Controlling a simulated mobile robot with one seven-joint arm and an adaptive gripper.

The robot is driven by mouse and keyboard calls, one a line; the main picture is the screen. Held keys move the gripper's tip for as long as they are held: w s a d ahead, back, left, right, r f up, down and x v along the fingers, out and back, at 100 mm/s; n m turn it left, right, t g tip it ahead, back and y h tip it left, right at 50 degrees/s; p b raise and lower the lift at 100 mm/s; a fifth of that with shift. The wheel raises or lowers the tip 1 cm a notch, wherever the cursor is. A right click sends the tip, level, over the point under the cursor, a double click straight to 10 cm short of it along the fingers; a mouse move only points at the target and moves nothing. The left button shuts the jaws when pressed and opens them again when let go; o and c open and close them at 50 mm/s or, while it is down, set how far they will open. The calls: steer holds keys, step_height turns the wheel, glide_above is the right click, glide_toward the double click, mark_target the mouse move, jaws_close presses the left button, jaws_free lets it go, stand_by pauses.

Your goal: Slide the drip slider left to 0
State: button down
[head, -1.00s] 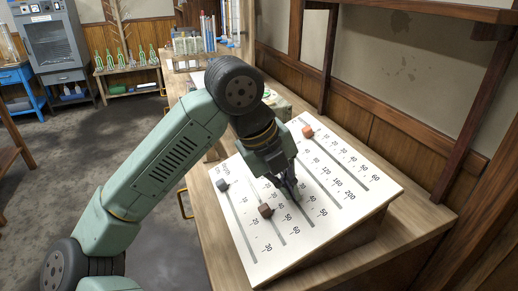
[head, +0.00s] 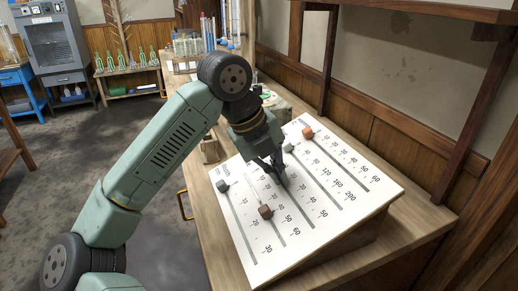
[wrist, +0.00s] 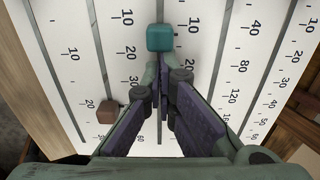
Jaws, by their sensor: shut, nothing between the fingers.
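A sloped white panel (head: 325,213) has several parallel slots with number scales and small block knobs. A teal knob (wrist: 160,38) sits on the middle slot in the wrist view, just above its 10 mark; my gripper hides it in the head view. My gripper (wrist: 163,62) is shut and empty over that slot, its fingertips at the knob's higher-number side, touching or nearly so. In the head view my gripper (head: 281,175) is low over the panel. I cannot read which slot is labelled drip.
A dark knob (head: 223,185), a grey knob (head: 288,148) and an orange knob (head: 307,132) are on other slots. A wooden shelf post (head: 465,125) stands at the right.

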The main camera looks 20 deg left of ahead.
mark_target(268, 161)
steer(key=shift+w+a+p, duration=0.15)
steer(key=shift+w+a, duration=0.55)
steer(key=shift+w, duration=0.25)
steer(key=shift+w+a+p, duration=0.15)
steer(key=shift+w+a, duration=0.5)
steer(key=shift+w, duration=0.3)
steer(key=s+p+v, duration=0.1)
steer(key=p+v, duration=0.1)
steer(key=v, duration=0.4)
steer(key=shift+d, duration=0.25)
